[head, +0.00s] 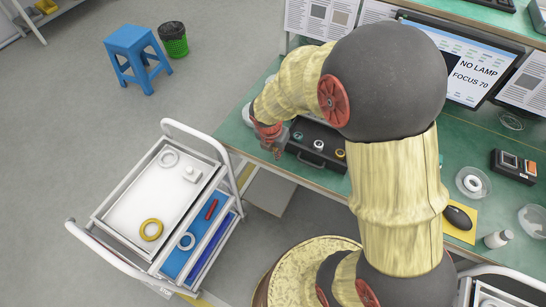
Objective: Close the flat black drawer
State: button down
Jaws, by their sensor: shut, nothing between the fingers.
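The flat black drawer (318,157) is on the green bench, with its handle side facing the bench's front edge. Its top is open to view, and several small round parts, white, grey and yellow, lie inside it. My arm's big dark joint hides its back and the unit it belongs to, so I cannot tell how far out it stands. My gripper (279,151) is at the left end of the drawer, pointing down, with its fingers shut and empty. I cannot tell whether it touches the drawer.
A white trolley (108,190) with rings on its trays stands left of the bench. The green bench (465,115) carries a monitor (470,68), a black mouse (457,218), a small bottle (497,239) and a dark meter (513,166). A blue stool (135,52) and green bin (174,40) stand farther off.

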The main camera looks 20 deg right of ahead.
jog(key=shift+w+d+f, duration=0.1)
jog(key=shift+w+d, duration=0.3)
jog(key=shift+d, duration=0.25)
jog(key=shift+w+d+r, duration=0.2)
jog(key=p, duration=0.9)
send_near(296, 128)
jog(key=x, duration=0.4)
jog(key=shift+a+f, duration=0.15)
jog(key=shift+f, duration=0.3)
jog(key=shift+w+d+f, duration=0.15)
jog(key=shift+w+d, duration=0.05)
jog(key=shift+d, duration=0.05)
